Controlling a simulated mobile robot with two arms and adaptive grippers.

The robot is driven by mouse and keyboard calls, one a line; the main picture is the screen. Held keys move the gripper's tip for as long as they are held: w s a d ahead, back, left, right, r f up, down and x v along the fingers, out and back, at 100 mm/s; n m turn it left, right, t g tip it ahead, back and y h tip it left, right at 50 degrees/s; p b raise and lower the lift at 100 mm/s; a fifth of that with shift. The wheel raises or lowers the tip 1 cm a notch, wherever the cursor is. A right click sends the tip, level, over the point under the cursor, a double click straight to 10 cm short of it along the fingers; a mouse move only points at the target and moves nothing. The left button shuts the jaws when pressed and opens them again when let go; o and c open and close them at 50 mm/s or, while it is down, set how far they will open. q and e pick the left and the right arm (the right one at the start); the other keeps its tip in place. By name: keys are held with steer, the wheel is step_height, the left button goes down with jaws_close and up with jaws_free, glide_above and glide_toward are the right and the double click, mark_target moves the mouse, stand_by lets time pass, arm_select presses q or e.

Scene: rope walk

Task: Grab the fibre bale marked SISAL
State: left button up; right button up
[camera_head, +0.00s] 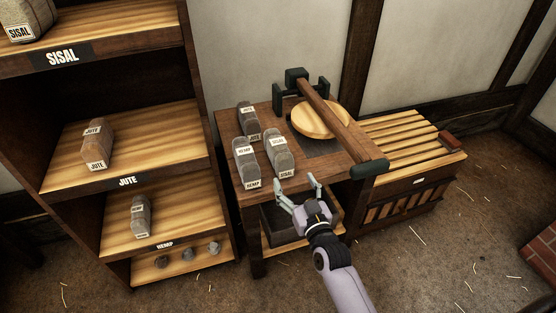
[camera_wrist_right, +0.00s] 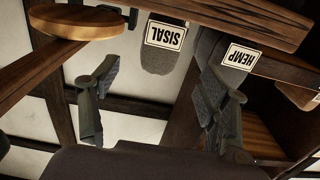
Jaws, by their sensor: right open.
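A grey fibre bale marked SISAL (camera_head: 279,154) stands on the table, at the right of a small group of bales. It also shows upside down in the right wrist view (camera_wrist_right: 163,58), ahead of my right gripper. My right gripper (camera_head: 297,187) is open and empty, just in front of the table edge and near this bale, apart from it. Its two fingers (camera_wrist_right: 157,64) spread to either side of the bale in the wrist view. Another bale marked SISAL (camera_head: 28,17) sits on the top shelf at far left. My left gripper is not in view.
Bales marked HEMP (camera_head: 245,160) and JUTE (camera_head: 248,118) stand close beside the SISAL bale on the table (camera_head: 228,123). A wooden beam (camera_head: 335,118) and round disc (camera_head: 320,119) rise to the right. A dark crate (camera_head: 281,222) sits below. A labelled shelf rack (camera_head: 125,183) stands left.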

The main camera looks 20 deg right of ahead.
mark_target(280, 154)
steer(key=w+b, duration=0.1)
steer(key=w, duration=0.5)
steer(key=shift+w+a+f, duration=0.1)
steer(key=shift+w, duration=0.25)
steer(key=w+b, duration=0.1)
steer(key=w, duration=0.4)
steer(key=shift+w+a, duration=0.1)
steer(key=shift+w, duration=0.45)
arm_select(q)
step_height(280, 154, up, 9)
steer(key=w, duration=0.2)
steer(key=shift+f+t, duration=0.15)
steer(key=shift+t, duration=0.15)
arm_select(e)
steer(key=c, duration=1.3)
